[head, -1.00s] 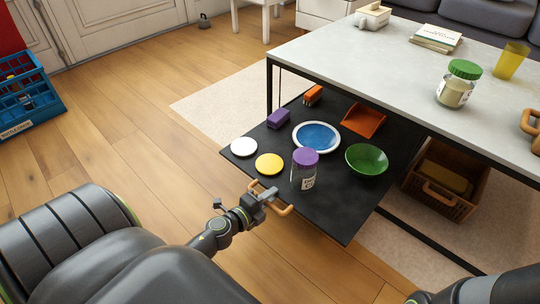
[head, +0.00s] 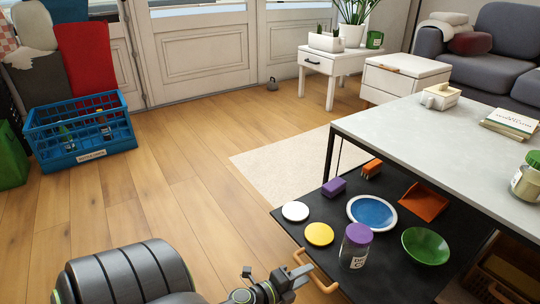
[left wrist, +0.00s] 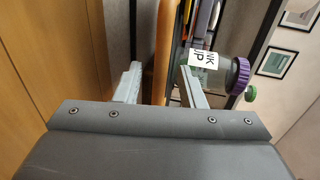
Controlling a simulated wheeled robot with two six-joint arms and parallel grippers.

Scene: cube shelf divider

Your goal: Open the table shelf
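The black table shelf (head: 377,282) sticks far out from under the grey-topped table (head: 420,125). Its wooden handle (head: 324,283) is on the front edge, at the lower middle of the head view. My left gripper (head: 300,274) is at the handle. In the left wrist view its two fingers (left wrist: 160,82) are apart, with the upright wooden handle (left wrist: 163,40) showing between them and gaps at its sides. I cannot tell whether the fingers touch it. My right gripper is not in view.
On the shelf are a purple-lidded jar (head: 356,246), a green bowl (head: 425,246), a blue plate (head: 372,212), a yellow disc (head: 319,234) and a white disc (head: 295,211). A blue crate (head: 80,130) stands at left. Wooden floor (head: 190,215) left of the shelf is clear.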

